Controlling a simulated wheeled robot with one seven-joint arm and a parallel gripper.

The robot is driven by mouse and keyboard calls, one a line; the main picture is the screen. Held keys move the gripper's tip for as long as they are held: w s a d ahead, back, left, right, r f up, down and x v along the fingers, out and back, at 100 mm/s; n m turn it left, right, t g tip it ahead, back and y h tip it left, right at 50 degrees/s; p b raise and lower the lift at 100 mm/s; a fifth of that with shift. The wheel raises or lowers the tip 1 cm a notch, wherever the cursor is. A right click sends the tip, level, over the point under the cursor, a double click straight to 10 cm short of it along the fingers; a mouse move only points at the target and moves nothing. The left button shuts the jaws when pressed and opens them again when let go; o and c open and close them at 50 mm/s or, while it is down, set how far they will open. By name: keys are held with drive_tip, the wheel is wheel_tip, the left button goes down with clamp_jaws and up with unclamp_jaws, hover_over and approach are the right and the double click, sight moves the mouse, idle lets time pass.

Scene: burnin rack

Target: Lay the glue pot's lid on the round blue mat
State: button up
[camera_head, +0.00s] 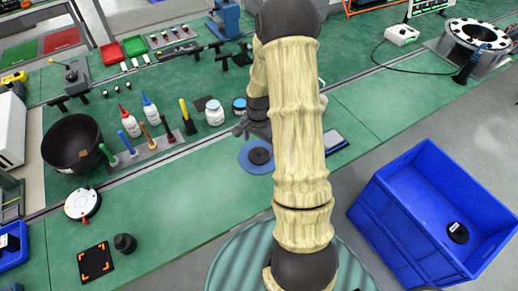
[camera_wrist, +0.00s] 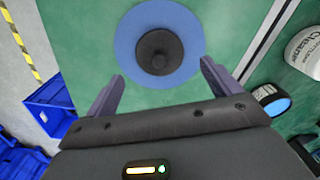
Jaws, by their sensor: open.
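The round blue mat (camera_head: 247,165) lies on the green bench top, left of my arm. A dark round lid with a raised knob (camera_head: 260,156) lies on it. In the wrist view the lid (camera_wrist: 159,52) rests near the middle of the mat (camera_wrist: 128,35), knob up. My gripper (camera_wrist: 161,75) is open and empty, its two fingers apart on either side of the mat's near part. The lid is beyond the fingertips and appears clear of them.
A white jar labelled cleaner (camera_head: 214,112) stands left of the banded pot. Bottles and upright tools (camera_head: 150,110) stand farther left, beside a black bowl (camera_head: 72,143). A blue crate (camera_head: 385,215) stands off the bench.

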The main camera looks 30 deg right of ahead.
sight(258, 152)
wheel_tip(258, 152, up, 7)
drive_tip(key=shift+b, duration=0.3)
idle(0.5)
drive_tip(key=s+a+r+n+t, duration=0.2)
drive_tip(key=s+a+r+n, duration=0.6)
drive_tip(key=s+a+n, duration=0.4)
drive_tip(key=shift+s+a+r+n+t, duration=0.25)
drive_tip(key=shift+a+n, duration=0.25)
drive_tip(key=shift+a, duration=0.25)
